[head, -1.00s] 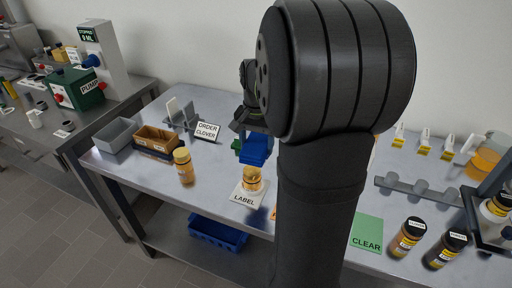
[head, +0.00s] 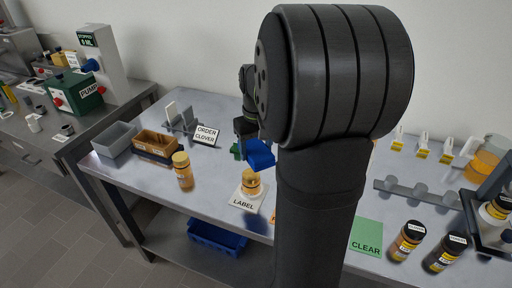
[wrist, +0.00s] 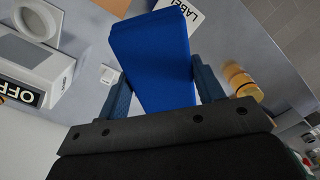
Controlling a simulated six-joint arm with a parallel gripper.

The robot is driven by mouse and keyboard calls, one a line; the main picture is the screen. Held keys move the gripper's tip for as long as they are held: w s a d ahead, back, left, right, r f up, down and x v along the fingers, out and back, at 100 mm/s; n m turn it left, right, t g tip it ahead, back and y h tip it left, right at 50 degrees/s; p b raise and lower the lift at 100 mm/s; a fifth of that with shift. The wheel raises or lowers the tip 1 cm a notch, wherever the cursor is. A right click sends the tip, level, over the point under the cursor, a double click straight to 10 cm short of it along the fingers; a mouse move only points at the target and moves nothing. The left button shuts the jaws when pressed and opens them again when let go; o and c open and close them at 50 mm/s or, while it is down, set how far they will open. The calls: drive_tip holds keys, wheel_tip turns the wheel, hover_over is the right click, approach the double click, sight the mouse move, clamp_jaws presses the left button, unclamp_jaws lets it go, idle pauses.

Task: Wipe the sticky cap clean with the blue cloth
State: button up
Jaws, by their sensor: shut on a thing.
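My gripper (head: 249,140) is shut on the folded blue cloth (head: 262,155), which hangs tilted in the air above the table. The wrist view shows the cloth (wrist: 152,60) between my two fingers. Below the cloth, a small amber jar with a yellow cap (head: 251,180) stands upright on the white LABEL mat (head: 240,203). The cloth is apart from this cap. A taller amber jar with a yellow cap (head: 182,165) stands to the left. I cannot tell from the look which cap is sticky.
A grey bin (head: 114,139), a brown box (head: 155,143) and the ORDER CLOVER sign (head: 206,135) stand at the back left. A green CLEAR mat (head: 367,238) and dark-capped jars (head: 406,241) are at right. My arm hides the table's middle.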

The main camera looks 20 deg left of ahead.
sight(256, 176)
drive_tip(key=shift+f, duration=3.6)
drive_tip(key=shift+a+f, duration=0.2)
drive_tip(key=shift+f, duration=0.1)
drive_tip(key=shift+c, duration=0.3)
drive_tip(key=shift+a+r, duration=0.15)
drive_tip(key=shift+a, duration=0.25)
drive_tip(key=shift+a+f, duration=0.25)
drive_tip(key=shift+a, duration=0.85)
drive_tip(key=shift+d+r, duration=0.15)
drive_tip(key=shift+d, duration=0.15)
drive_tip(key=shift+d+f, duration=0.25)
drive_tip(key=shift+d, duration=1)
drive_tip(key=shift+a, duration=1.55)
drive_tip(key=shift+d+r, duration=0.2)
drive_tip(key=shift+d, duration=0.15)
drive_tip(key=shift+d+f, duration=0.2)
drive_tip(key=shift+d, duration=0.3)
drive_tip(key=shift+d+r, duration=0.1)
drive_tip(key=shift+d, duration=0.6)
drive_tip(key=shift+a, duration=1.6)
drive_tip(key=shift+d, duration=1.6)
drive_tip(key=shift+d+r, duration=0.1)
drive_tip(key=shift+d, duration=0.1)
drive_tip(key=shift+r, duration=3.95)
